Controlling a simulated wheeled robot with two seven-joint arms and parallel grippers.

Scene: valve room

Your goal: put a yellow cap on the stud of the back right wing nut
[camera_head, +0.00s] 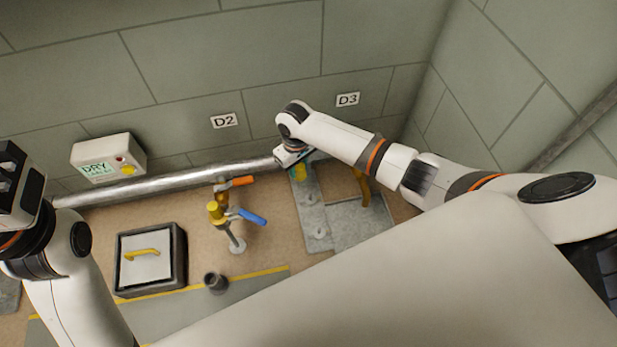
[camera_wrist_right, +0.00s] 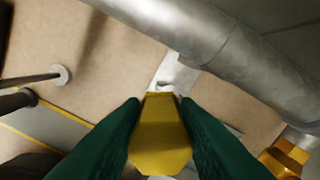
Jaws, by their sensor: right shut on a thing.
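My right gripper (camera_head: 297,168) is over the grey metal plate (camera_head: 345,240) by the wall. In the right wrist view its green fingers (camera_wrist_right: 160,125) are shut on a yellow cap (camera_wrist_right: 160,140), which shows only partly in the head view (camera_head: 300,173). Beyond the cap in the wrist view is a pale part of the plate (camera_wrist_right: 176,72), with a small light fitting partly hidden by the cap. Two small grey wing nuts show on the plate's left strip, one farther back (camera_head: 310,199) and one nearer (camera_head: 319,231). The right-hand wing nuts cannot be made out. My left gripper (camera_head: 14,185) is raised at the left.
A silver pipe (camera_head: 175,182) runs along the wall close to my right gripper. A yellow bracket (camera_head: 361,187) stands by the plate's opening. Valves with an orange handle (camera_head: 240,182) and a blue handle (camera_head: 252,217), a dark cup (camera_head: 216,282) and a lidded box (camera_head: 150,285) are left.

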